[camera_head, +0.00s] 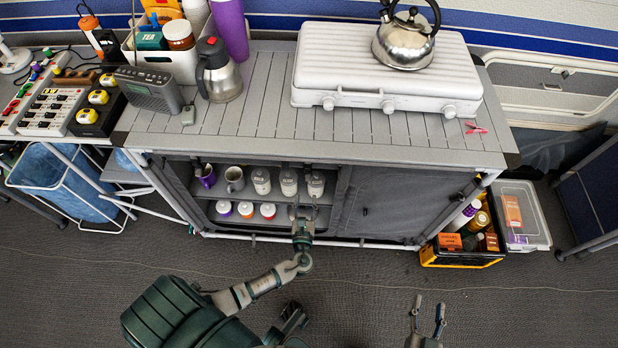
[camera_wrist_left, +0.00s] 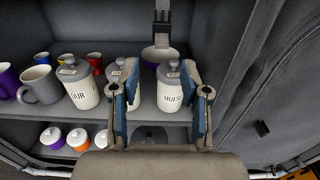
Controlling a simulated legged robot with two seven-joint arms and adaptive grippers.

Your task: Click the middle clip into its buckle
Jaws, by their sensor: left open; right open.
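A grey strap with a dark clip or buckle part (camera_wrist_left: 162,16) hangs at the top middle of the left wrist view, in front of the cupboard's inside. I cannot tell which half it is, and I cannot make out its mate. My left gripper (camera_head: 302,213) is at the cupboard's open front. In the left wrist view its two blue-padded fingers (camera_wrist_left: 160,88) are apart, below the strap, with nothing held. A white canister marked MUESLI (camera_wrist_left: 172,97) shows between and beyond them. My right gripper (camera_head: 428,318) is open and empty, low over the floor.
Mugs (camera_head: 235,179) and several canisters (camera_head: 289,182) stand on the upper shelf, with lidded jars (camera_head: 246,209) below. A grey fabric door (camera_head: 405,205) covers the cupboard's right half. A small dark piece (camera_wrist_left: 262,128) is on it. A crate (camera_head: 460,257) stands at the right.

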